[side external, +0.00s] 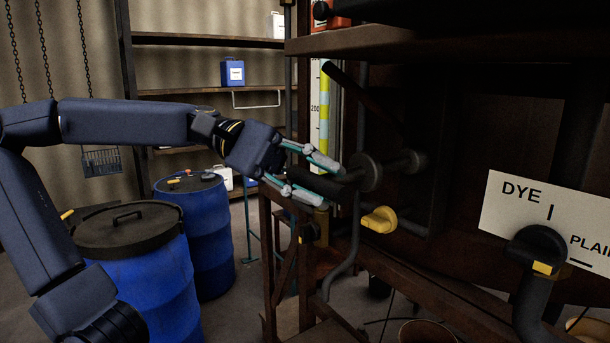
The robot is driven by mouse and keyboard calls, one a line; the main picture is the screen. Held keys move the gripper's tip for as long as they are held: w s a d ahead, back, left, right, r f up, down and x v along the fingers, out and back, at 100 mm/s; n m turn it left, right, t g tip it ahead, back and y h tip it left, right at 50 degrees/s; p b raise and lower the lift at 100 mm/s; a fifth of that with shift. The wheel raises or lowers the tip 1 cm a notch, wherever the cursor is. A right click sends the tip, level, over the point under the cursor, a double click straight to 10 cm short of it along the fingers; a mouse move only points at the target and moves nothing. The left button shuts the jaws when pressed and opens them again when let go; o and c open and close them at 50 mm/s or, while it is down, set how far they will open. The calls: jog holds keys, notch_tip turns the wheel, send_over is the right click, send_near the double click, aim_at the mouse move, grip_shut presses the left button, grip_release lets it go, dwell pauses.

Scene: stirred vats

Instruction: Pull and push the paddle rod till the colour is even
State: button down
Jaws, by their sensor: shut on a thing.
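The paddle rod (401,162) comes out of the dark vat wall on the right, with a round dark disc (369,172) on it and a black grip (340,192) at its near end. My gripper (326,183) is shut on the black grip, with one finger above it and one below. An upright sight tube (323,110) behind the gripper shows separate bands of yellow and pale blue beside a white scale marked 200. Its lower part is hidden behind my gripper and the grip. The liquid inside the vat is not visible.
A yellow-handled valve (380,219) sits just below the rod. A sign (545,205) reading DYE and PLAIN, partly cut off, stands behind a dark knob (537,250) at right. Blue drums (135,270) stand at left. A dark slanted bar (350,82) is above the gripper.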

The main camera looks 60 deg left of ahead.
aim_at(351, 161)
jog(key=w, duration=0.7)
jog(key=shift+w+f, duration=0.1)
jog(key=shift+w, duration=0.3)
jog(key=shift+w+a, duration=0.1)
jog(key=shift+w, duration=0.4)
jog(key=c, duration=0.9)
grip_release()
jog(key=shift+o, duration=0.2)
jog(key=v, duration=1.2)
